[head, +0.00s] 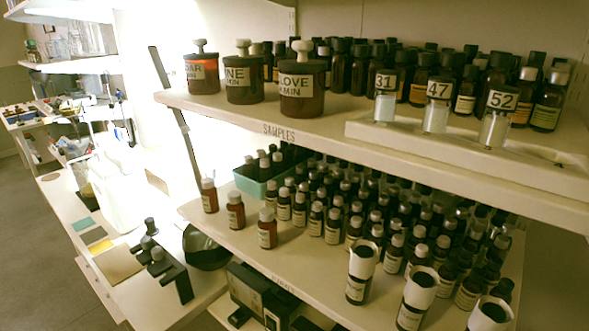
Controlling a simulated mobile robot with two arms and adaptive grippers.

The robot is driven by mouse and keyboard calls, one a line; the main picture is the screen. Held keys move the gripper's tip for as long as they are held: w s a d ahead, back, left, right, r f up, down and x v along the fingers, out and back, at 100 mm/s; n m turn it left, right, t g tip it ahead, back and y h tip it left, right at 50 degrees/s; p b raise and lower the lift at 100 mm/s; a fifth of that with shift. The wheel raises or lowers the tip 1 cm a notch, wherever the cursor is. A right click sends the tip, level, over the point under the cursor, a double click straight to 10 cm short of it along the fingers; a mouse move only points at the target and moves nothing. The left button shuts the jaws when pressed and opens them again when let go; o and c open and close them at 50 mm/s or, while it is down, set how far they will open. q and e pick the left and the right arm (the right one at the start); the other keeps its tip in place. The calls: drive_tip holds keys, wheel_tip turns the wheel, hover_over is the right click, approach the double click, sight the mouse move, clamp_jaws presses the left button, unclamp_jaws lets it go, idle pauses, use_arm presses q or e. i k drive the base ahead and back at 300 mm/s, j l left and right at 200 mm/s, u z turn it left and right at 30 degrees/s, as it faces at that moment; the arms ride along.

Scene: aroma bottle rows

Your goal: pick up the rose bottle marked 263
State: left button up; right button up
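I cannot read the number 263 or the word rose on any bottle in the head view. Many small brown bottles (333,226) with grey caps stand in rows on the lower shelf (290,250), with labels too small to read. At its front right, bottles (356,289) and (410,317) have white paper-like collars around their tops; a third white collar (490,315) is cut off by the bottom edge. Neither of my grippers is in view.
Large brown jars (302,104) and dark bottles (548,105) stand on the upper shelf (330,131), which overhangs the lower rows. A green tray (247,184) holds bottles at the lower shelf's back left. A side table (75,215) with a black stand (181,284) is at left.

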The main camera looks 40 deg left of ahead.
sight(210, 200)
drive_tip(key=u, duration=1.8)
